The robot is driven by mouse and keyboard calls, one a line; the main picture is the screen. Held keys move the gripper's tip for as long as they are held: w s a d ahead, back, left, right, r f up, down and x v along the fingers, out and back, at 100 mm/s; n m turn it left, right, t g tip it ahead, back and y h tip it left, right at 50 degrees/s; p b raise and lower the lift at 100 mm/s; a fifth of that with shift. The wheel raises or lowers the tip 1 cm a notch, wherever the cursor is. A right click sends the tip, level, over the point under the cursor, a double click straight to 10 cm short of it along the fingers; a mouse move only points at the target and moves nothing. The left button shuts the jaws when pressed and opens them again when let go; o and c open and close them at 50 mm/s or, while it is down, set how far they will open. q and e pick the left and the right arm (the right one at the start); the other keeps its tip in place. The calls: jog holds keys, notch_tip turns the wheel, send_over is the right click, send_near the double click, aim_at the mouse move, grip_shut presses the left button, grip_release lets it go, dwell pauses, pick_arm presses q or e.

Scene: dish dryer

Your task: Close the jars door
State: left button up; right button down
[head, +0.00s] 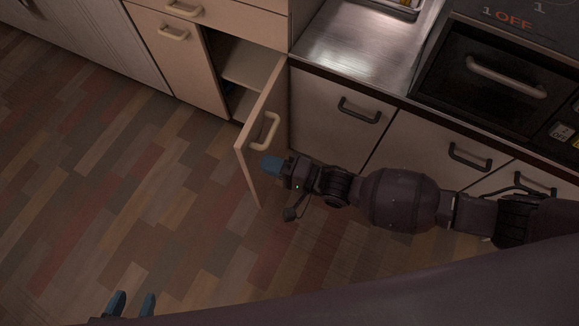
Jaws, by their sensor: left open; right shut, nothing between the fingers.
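The light wooden cabinet door (257,168) stands swung out, hinged on the right side of its opening. Its handle (266,131) is on the face turned to the right. The dark cabinet interior (238,72) with a shelf shows behind it. My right gripper (271,165) is shut and empty, at the handle side of the door just below the handle. My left gripper (133,304) is open and empty at the bottom left, over the floor and away from the door.
Closed cabinets (335,125), a metal worktop (350,35) and an oven (490,85) line the right. The wooden floor (100,180) at left is clear.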

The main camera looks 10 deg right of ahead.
aim_at(247, 157)
jog(key=shift+b+x, duration=0.3)
jog(key=shift+x, duration=1.25)
jog(key=shift+w, duration=0.1)
jog(key=shift+a, duration=0.25)
